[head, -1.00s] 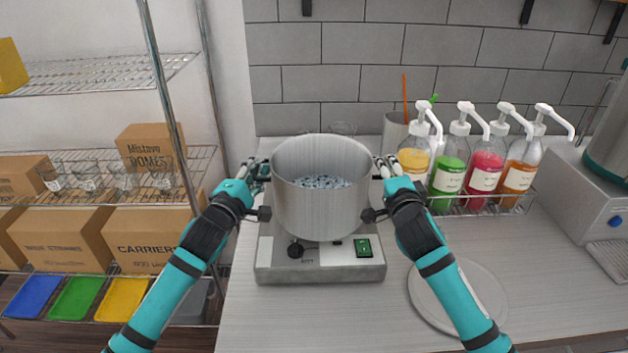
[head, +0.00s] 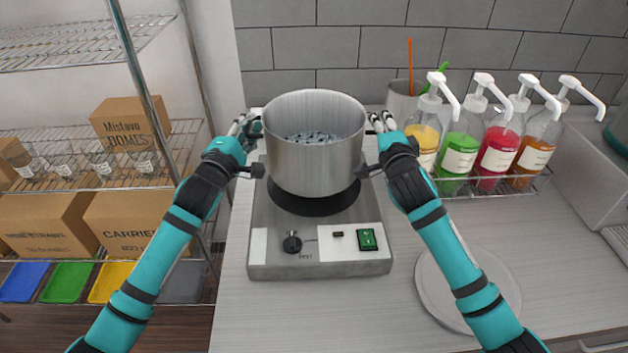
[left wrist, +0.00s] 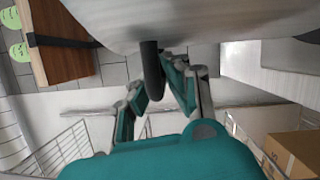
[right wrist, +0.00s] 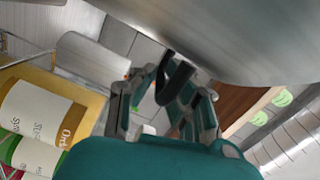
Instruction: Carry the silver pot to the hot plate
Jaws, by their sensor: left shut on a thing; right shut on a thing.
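The silver pot (head: 314,160), with dark bits inside, is upright over the black disc (head: 314,205) of the hot plate (head: 270,205). The disc's front shows below the pot; I cannot tell whether the pot touches it. My left gripper (head: 252,135) is shut on the pot's left handle. My right gripper (head: 376,128) is shut on its right handle. In the left wrist view the left gripper (left wrist: 152,85) grips a dark handle under the pot wall (left wrist: 190,20). In the right wrist view the right gripper (right wrist: 172,85) does likewise beside the pot wall (right wrist: 240,40).
Several pump bottles (head: 458,150) stand in a wire rack to the right. A round grey disc (head: 440,295) lies on the counter, beneath my right arm. A cup with straws (head: 400,98) stands behind. A wire shelf with boxes (head: 130,225) is at left.

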